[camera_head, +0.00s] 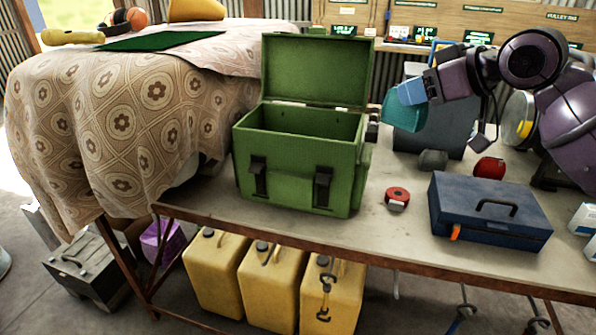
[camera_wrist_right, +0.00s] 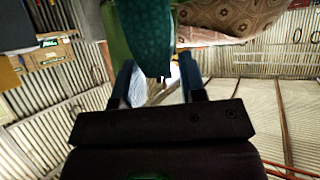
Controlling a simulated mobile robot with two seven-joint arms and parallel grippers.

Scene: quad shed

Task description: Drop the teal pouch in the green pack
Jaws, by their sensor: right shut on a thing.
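The green pack (camera_head: 300,165) is a box with its lid (camera_head: 318,70) raised; it stands on the workbench in the middle of the head view. My right gripper (camera_head: 402,98) is shut on the teal pouch (camera_head: 403,114) and holds it above the bench, to the right of the pack's opening. In the right wrist view the pouch (camera_wrist_right: 150,35) sits between the fingers (camera_wrist_right: 155,85), with part of the green pack beside it. The pouch is apart from the pack's opening in the head view. My left gripper is not in view.
A red tape measure (camera_head: 397,198) and a blue toolbox (camera_head: 488,216) lie right of the pack. A red round thing (camera_head: 489,168) and a grey one (camera_head: 433,160) are behind. A patterned cloth (camera_head: 130,110) covers the left side. Yellow cans (camera_head: 273,280) stand under the bench.

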